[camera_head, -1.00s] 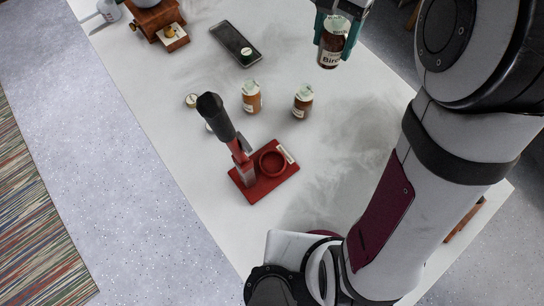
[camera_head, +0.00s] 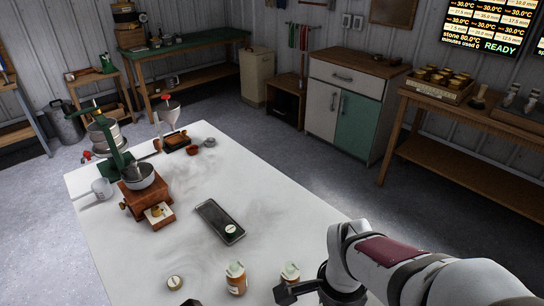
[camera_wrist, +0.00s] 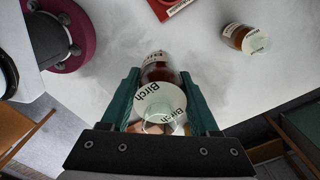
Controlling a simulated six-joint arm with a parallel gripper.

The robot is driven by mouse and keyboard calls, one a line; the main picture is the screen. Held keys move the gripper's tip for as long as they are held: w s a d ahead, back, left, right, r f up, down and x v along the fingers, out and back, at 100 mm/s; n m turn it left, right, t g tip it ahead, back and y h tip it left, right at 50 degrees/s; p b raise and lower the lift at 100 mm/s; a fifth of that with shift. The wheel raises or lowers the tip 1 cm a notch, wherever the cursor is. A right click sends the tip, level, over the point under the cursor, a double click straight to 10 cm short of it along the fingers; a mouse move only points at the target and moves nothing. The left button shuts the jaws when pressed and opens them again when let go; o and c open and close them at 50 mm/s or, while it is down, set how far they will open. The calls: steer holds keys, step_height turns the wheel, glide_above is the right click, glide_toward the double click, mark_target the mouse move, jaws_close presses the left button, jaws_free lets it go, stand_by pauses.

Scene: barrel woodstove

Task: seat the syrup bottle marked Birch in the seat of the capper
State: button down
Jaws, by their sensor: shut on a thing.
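In the wrist view my gripper (camera_wrist: 161,78) has its teal fingers shut on the syrup bottle marked Birch (camera_wrist: 157,72), a brown bottle whose label reads Birch. It is held above the white table. Only a red corner of the capper (camera_wrist: 172,8) shows at the top edge of the wrist view; its seat is out of view. The bottle is apart from this red corner. In the head view a black piece, likely the capper's handle end (camera_head: 190,302), shows at the bottom edge.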

steer(key=shift+m, duration=0.6)
steer(key=shift+s+a+f, duration=0.15)
steer(key=shift+a+f, duration=2.8)
steer(key=shift+s+a+f, duration=0.1)
steer(key=shift+a+f, duration=2.8)
steer(key=shift+a, duration=0.05)
steer(key=shift+f, duration=0.1)
steer(key=shift+c, duration=0.6)
jaws_free()
step_height(320, 180, up, 12)
